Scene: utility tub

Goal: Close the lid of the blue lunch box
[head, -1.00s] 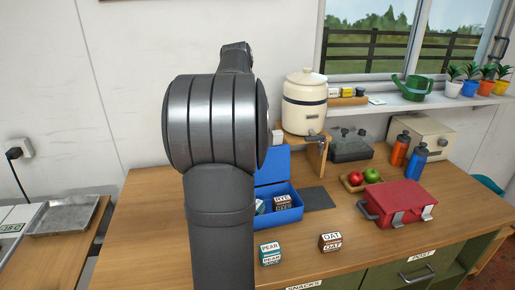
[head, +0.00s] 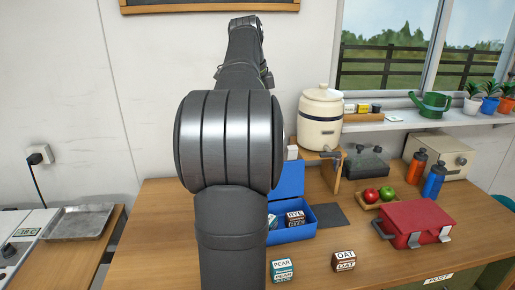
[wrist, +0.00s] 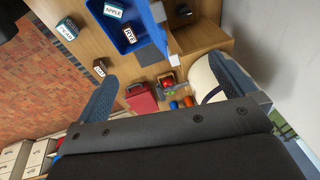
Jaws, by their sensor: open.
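The blue lunch box (head: 296,234) stands open on the wooden table, with its blue lid (head: 290,179) raised at the back. A RYE box (head: 296,217) lies inside it. In the wrist view the lunch box (wrist: 122,42) is at the top, with an APPLE box (wrist: 114,9) and the RYE box in it, and the lid (wrist: 158,13) shows edge-on at its right. My gripper (wrist: 162,70) is open and empty, its fingers wide apart, clear of the lid. In the head view my arm hides the gripper and part of the lunch box.
PEAR (head: 283,270) and OAT (head: 344,261) boxes stand in front of the lunch box. A red box (head: 414,222), a fruit tray (head: 372,205) and bottles (head: 434,180) are to the right. A cream dispenser (head: 320,118) on a wooden stand is close behind. The table's left part is clear.

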